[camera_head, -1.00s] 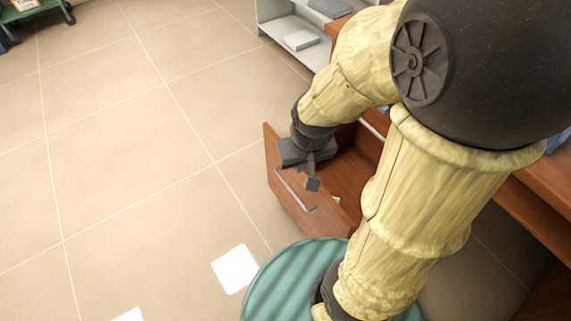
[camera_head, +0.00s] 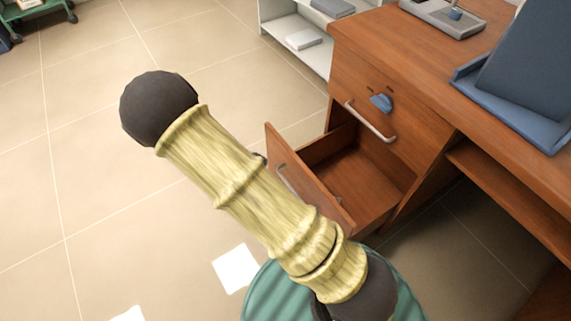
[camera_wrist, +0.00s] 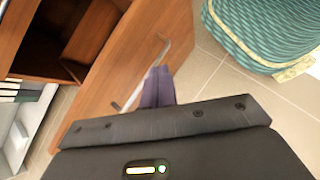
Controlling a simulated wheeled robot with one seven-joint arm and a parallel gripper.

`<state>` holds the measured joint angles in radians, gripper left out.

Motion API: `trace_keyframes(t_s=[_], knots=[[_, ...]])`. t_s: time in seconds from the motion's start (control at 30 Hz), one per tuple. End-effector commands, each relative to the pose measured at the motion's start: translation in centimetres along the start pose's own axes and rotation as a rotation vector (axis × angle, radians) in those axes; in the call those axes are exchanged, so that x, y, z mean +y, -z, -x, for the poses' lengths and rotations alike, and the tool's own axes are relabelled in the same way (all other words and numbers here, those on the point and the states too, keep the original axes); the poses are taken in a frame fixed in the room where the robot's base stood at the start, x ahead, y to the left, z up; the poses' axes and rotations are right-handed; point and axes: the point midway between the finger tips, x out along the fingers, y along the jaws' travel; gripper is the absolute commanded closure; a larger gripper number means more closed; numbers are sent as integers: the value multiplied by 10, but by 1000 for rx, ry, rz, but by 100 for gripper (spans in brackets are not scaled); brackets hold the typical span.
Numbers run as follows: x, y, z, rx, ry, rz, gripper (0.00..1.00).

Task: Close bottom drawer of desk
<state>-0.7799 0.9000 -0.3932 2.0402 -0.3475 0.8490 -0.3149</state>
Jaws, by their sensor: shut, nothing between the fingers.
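The bottom drawer (camera_head: 372,190) of the brown wooden desk (camera_head: 350,50) stands pulled out, and its open interior shows in the head view. In the wrist view, the outer face of the drawer front (camera_wrist: 108,82) lies ahead of my gripper (camera_wrist: 159,72). The fingers are shut and empty, and they overlap the handle (camera_wrist: 129,95) in the picture. I cannot tell whether they touch it.
The upper drawer (camera_head: 365,105) is shut, with a blue object (camera_head: 381,103) on its front. A grey shelf (camera_head: 290,25) stands beyond the desk. A blue item (camera_head: 520,95) rests on the desktop. The tiled floor (camera_head: 100,200) to the left is clear.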

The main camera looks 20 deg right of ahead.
Motion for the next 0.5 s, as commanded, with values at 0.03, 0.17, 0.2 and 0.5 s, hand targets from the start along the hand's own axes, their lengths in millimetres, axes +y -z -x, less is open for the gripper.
trace_keyframes(t_s=[0.03, 0.17, 0.2, 0.5], knots=[[-1, 10, -2, -62, -55, 56, 100], [2, 30, -2, -221, -198, 182, 100], [4, 36, 0, -270, -244, 218, 100], [3, 80, 28, -615, -589, 404, 100]])
